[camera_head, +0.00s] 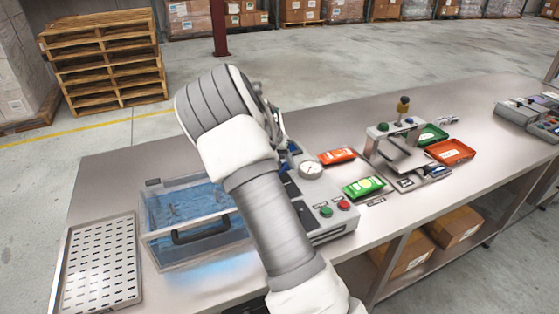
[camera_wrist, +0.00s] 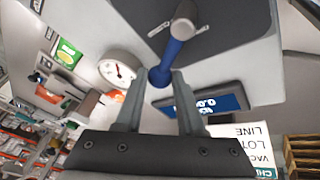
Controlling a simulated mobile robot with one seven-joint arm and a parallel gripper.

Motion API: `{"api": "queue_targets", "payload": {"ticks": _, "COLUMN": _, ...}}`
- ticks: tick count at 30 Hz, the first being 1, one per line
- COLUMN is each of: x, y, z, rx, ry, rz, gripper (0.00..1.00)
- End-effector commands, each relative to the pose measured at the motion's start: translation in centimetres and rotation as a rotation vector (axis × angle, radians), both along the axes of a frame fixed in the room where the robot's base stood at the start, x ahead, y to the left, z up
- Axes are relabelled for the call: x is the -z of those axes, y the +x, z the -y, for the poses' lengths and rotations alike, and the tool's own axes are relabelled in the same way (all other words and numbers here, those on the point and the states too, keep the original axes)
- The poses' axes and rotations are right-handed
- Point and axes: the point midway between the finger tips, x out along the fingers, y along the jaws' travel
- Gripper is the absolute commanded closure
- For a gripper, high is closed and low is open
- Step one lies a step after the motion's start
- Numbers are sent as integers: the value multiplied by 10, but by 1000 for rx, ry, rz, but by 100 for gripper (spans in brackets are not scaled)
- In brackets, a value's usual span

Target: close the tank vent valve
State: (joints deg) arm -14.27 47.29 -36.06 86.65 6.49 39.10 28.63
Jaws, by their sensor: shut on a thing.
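The vent valve is a blue lever (camera_wrist: 170,52) with a rounded end, on a pale pivot over a dark grey plate, in the wrist view. Two small pointed marks lie beside the pivot. My gripper (camera_wrist: 157,82) is shut on the lever's rounded end, one finger on each side. In the head view my arm hides the gripper and most of the valve. The clear tank (camera_head: 150,222) with blue water and a black handle stands left of my arm, joined to the grey control unit.
The unit bears a round gauge (camera_head: 311,170), a small blue display (camera_wrist: 212,103), and green and red buttons. Orange and green packets (camera_head: 363,187) lie right of it, then a sealing stand and trays. A slotted metal tray (camera_head: 101,262) lies at the left.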

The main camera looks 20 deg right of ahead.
Motion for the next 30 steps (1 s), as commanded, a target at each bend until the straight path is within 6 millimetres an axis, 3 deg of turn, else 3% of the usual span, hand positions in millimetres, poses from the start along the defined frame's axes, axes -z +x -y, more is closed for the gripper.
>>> {"api": "queue_targets", "payload": {"ticks": 15, "x": -1, "y": -24, "z": 11, "rx": 440, "ry": 0, "rz": 1, "gripper": 100}}
{"api": "queue_targets", "payload": {"ticks": 30, "x": 0, "y": -35, "z": 11, "rx": 613, "ry": 1, "rz": 1, "gripper": 100}}
